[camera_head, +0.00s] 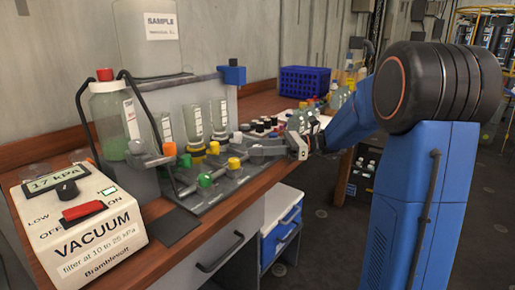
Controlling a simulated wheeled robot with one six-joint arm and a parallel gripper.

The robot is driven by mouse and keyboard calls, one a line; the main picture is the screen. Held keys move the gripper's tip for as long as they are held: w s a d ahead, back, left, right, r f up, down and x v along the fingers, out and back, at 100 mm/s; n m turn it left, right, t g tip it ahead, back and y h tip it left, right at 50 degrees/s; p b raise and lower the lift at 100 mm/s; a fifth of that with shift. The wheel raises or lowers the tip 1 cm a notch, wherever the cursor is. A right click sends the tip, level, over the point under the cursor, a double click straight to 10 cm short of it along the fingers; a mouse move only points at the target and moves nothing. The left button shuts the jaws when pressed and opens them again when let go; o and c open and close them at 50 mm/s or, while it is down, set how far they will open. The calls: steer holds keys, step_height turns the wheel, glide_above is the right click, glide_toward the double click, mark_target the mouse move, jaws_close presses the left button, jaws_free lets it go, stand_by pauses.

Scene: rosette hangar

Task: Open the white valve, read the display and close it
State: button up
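The white valve knob (237,137) shows on the grey valve manifold (225,185), behind a yellow knob (233,163). Whether it is open or closed is too small to tell. The display (54,185) on the white vacuum box (85,235) at the left reads about 17 kPa. A red switch (83,210) sits below the display. My gripper (268,148) is to the right of the white knob, near the right end of the manifold, and appears apart from the knob.
Green (185,160), orange (169,148) and other yellow knobs stand close to the white one. Filter funnels and a green-filled bottle (112,125) with black tubing stand behind. A blue crate (304,82) and small bottles are farther right. Open floor lies right of the bench.

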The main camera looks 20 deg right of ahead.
steer(key=c, duration=0.8)
steer(key=shift+m+t, duration=0.3)
steer(key=shift+t, duration=0.2)
steer(key=m+t, duration=0.1)
steer(key=t, duration=0.1)
steer(key=m+t+h, duration=0.1)
steer(key=t, duration=0.1)
steer(key=shift+s+m+h, duration=0.1)
steer(key=shift+m+h, duration=0.2)
steer(key=shift+m, duration=0.1)
steer(key=m+t+h, duration=0.3)
steer(key=t, duration=0.2)
steer(key=shift+a+m, duration=0.1)
steer(key=shift+m, duration=0.3)
steer(key=m+t+h, duration=0.2)
steer(key=h, duration=0.2)
steer(key=shift+m+t, duration=0.3)
steer(key=shift+m, duration=0.1)
steer(key=shift+m+t+h, duration=0.8)
steer(key=shift+m+h, duration=0.3)
steer(key=shift+h, duration=0.4)
steer(key=shift+m+t+h, duration=0.3)
steer(key=shift+m+h, duration=0.4)
steer(key=shift+h, duration=0.4)
